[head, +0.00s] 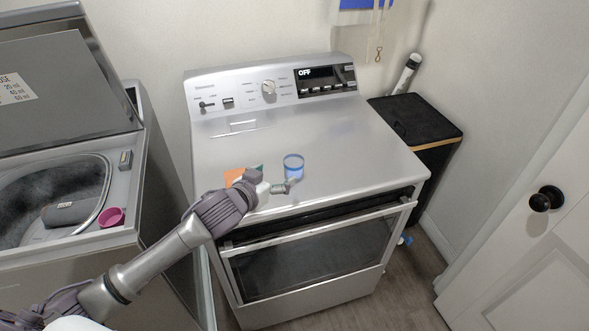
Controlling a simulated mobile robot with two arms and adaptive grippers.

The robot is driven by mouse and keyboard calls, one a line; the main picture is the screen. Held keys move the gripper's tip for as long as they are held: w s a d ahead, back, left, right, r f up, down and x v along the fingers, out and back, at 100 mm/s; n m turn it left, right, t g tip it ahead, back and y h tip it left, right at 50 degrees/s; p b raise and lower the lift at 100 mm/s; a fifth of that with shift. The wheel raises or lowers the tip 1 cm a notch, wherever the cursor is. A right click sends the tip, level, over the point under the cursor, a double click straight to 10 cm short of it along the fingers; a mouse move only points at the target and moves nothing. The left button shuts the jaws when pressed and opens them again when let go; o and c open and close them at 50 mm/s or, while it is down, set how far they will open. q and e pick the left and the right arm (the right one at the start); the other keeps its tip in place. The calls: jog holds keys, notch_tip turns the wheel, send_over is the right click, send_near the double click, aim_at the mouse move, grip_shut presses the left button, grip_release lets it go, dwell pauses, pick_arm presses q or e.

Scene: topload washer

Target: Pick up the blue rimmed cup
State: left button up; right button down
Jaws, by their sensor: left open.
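The blue rimmed cup (293,163) stands upright on top of the silver front-door machine, near its front edge. It looks clear, with a blue rim and a bluish lower part. My left gripper (287,186) is open just in front of and slightly left of the cup's lower part. I cannot tell whether it touches the cup. My left arm comes in from the lower left and hides part of the machine's front edge. My right gripper is not in view.
An orange item (233,176) lies left of the cup, partly behind my wrist. The open topload washer (140,165) stands at left, with a pink cup (111,217) on its rim. A black bin (415,118) stands right. The machine top (365,140) is clear right of the cup.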

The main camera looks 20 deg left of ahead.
aim_at(289, 168)
pick_arm(q)
jog(key=x, duration=0.5)
jog(key=shift+w+f+p, duration=0.1)
jog(key=shift+w+p, duration=0.2)
jog(key=shift+p, duration=0.05)
jog(key=shift+w+d+f+p, duration=0.2)
jog(key=shift+w+f+p, duration=0.1)
jog(key=shift+w, duration=0.3)
jog(key=x, duration=0.3)
jog(key=shift+d+f+p, duration=0.1)
jog(key=shift+f+p, duration=0.2)
jog(key=shift+p, duration=0.05)
jog(key=shift+w+f, duration=0.2)
jog(key=shift+w, duration=0.2)
jog(key=shift+s, duration=0.1)
jog(key=shift+c, duration=0.7)
jog(key=c, duration=1.2)
